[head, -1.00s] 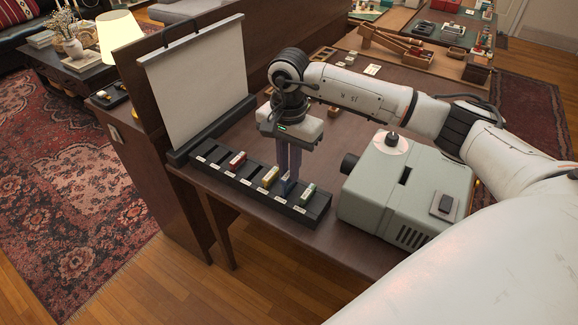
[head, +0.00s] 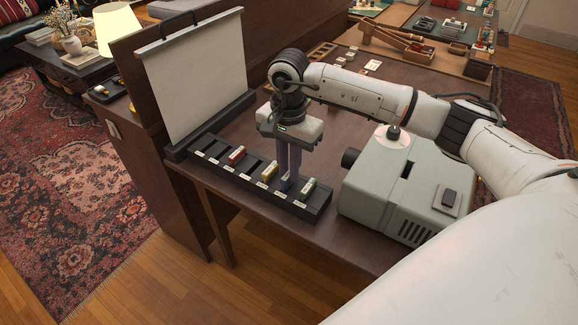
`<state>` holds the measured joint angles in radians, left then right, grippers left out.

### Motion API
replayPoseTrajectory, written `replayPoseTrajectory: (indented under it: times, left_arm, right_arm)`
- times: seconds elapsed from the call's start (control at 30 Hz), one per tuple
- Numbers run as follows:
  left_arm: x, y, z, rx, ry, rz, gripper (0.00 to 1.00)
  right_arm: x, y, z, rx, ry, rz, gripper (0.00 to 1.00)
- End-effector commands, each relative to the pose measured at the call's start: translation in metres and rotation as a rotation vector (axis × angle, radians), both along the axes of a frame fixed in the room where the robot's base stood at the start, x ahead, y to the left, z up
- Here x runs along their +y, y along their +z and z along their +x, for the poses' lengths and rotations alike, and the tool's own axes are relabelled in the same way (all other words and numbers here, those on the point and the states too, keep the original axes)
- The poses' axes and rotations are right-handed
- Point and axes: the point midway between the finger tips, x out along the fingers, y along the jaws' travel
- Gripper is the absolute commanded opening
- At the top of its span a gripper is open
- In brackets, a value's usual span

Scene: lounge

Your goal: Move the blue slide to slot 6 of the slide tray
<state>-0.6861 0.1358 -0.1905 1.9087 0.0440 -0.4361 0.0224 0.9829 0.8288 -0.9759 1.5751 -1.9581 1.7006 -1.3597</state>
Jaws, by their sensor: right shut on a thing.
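The black slide tray (head: 320,213) lies along the front edge of the dark wooden table. It holds a red slide (head: 236,155), a yellow slide (head: 269,173) and a green slide (head: 308,188), with empty slots at the left end and between red and yellow. My right gripper (head: 287,180) points straight down over the tray, between the yellow and green slides. It is shut on the blue slide (head: 285,187), which is mostly hidden by the fingers. The blue slide is at the slot between yellow and green; I cannot tell whether it is fully seated. My left gripper is not in view.
A grey-green projector (head: 400,190) stands close to the right of the tray. A white screen (head: 195,78) stands behind the tray's left end. Small cards and wooden trays (head: 322,52) lie farther back on the table. A lamp (head: 117,28) is at the left.

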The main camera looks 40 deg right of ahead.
Motion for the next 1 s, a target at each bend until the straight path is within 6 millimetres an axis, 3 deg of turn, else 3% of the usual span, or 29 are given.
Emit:
replayPoseTrajectory:
  times: [0.53,0.57,0.7,1.0]
  left_arm:
    - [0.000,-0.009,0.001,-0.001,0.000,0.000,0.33]
    - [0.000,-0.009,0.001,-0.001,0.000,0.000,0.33]
    - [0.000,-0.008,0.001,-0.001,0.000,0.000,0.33]
    - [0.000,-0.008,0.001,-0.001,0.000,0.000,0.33]
  right_arm:
    - [0.000,-0.012,0.000,0.000,0.000,0.000,0.00]
    - [0.000,-0.012,0.000,0.000,0.000,0.000,0.15]
    - [0.000,-0.011,0.000,0.000,0.000,0.000,0.35]
    - [0.000,-0.010,0.000,0.000,0.000,0.000,0.35]
